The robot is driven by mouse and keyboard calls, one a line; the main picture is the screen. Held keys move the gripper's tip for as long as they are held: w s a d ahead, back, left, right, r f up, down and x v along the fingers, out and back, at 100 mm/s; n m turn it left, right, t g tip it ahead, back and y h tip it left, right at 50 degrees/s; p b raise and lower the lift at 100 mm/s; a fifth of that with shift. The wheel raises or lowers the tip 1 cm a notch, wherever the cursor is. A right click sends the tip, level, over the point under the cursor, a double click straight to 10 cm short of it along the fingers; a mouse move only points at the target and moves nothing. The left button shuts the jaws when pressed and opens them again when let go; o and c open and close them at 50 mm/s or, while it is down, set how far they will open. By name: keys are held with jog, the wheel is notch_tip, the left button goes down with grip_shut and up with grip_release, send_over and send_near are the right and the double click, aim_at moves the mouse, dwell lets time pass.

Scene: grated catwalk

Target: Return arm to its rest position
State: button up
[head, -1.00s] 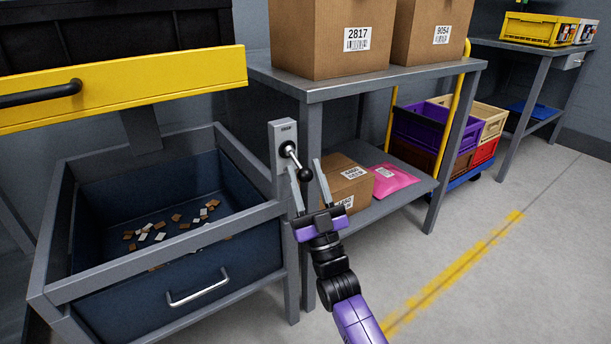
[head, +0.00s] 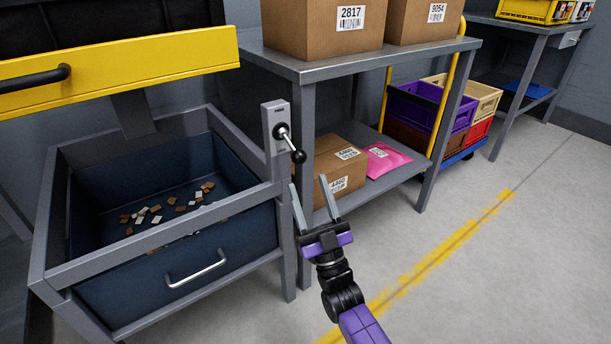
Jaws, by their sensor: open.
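My gripper (head: 314,200) is open and empty, with its two grey fingers pointing up and away from me. It is in front of the workbench's lower shelf, below and a little right of the lever. The lever (head: 292,146) has a black ball knob and sits on a grey plate (head: 274,122) on the bin frame's post. The lever points down and to the right. The fingers look apart from the knob. My purple and black arm runs down to the bottom edge of the view.
A dark blue bin (head: 190,262) with small brown and white pieces stands at left under a yellow-fronted tray (head: 130,70). The metal workbench (head: 400,54) bears cardboard boxes; its shelf holds a box (head: 338,184) and a pink parcel (head: 386,158). Open floor (head: 500,270) lies at right.

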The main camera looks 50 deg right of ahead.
jog(key=shift+f, duration=0.1)
dwell(0.6)
jog(key=s+a+f+n+g+y, duration=0.1)
jog(key=s+a+f+g+y, duration=0.5)
jog(key=s+a, duration=0.5)
jog(key=s+a+f+n+g+y, duration=0.1)
jog(key=s+a+f+g+y, duration=0.15)
jog(key=s+a, duration=0.5)
jog(key=s+a+f+n+g+y, duration=0.15)
jog(key=s+a+y, duration=0.25)
jog(key=s, duration=0.7)
notch_tip(320, 180, up, 35)
jog(key=p, duration=3.4)
jog(key=shift+w+g+h, duration=0.3)
jog(key=shift+h, duration=0.05)
